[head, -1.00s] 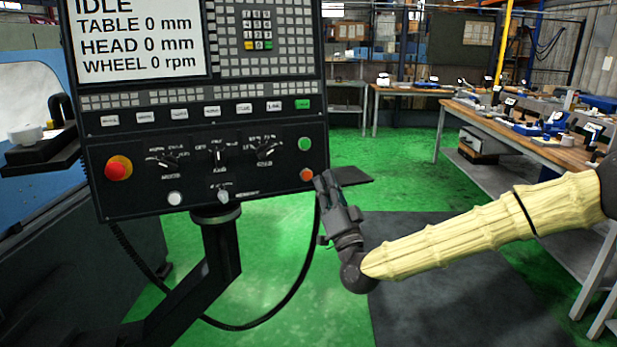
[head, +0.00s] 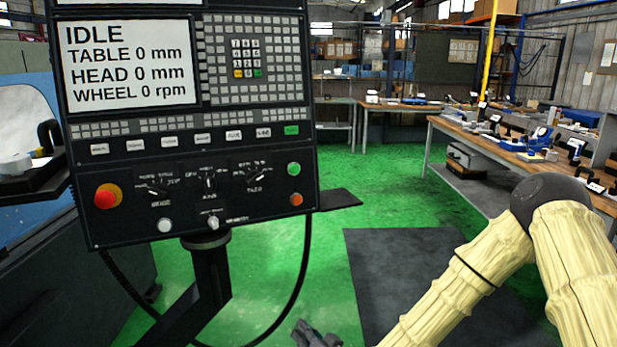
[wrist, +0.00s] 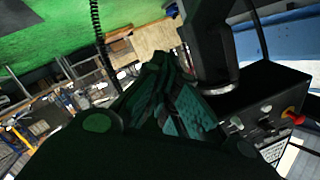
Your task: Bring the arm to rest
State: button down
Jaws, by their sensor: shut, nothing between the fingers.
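My gripper (head: 316,336) shows at the bottom edge of the head view, below and to the right of the control panel, apart from it and only partly in frame. In the wrist view my gripper (wrist: 165,65) is dark, with its fingers together and nothing between them. My arm, in a pale yellow ribbed sleeve, is bent at the right of the head view. The control panel (head: 190,150) reads IDLE, TABLE 0 mm, HEAD 0 mm, WHEEL 0 rpm. It also shows tilted at the right of the wrist view (wrist: 268,105).
The panel stands on a dark post (head: 210,285) with a hanging cable (head: 299,280). A small dark shelf (head: 338,199) juts out at its right. A workbench (head: 490,140) with several tools stands at the right. Green floor and a dark mat (head: 400,265) lie between.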

jog(key=s+d+f+g+h+p, duration=0.15)
jog(key=s+d+f+g, duration=0.3)
jog(key=s+f, duration=0.55)
jog(key=s+d+f+g+h+p, duration=0.1)
jog(key=s+d+f+g+h, duration=0.3)
jog(key=s+f, duration=0.6)
jog(key=s+d+f+g+h, duration=0.1)
jog(key=s+d+g, duration=0.1)
jog(key=s+d, duration=0.6)
jog(key=s+d+f+g+h+p, duration=0.1)
jog(key=s+d+g+h, duration=0.1)
jog(key=s+d, duration=0.5)
jog(key=s+g, duration=0.1)
jog(key=s, duration=0.3)
jog(key=shift+s+d+n, duration=0.4)
jog(key=shift+f, duration=0.1)
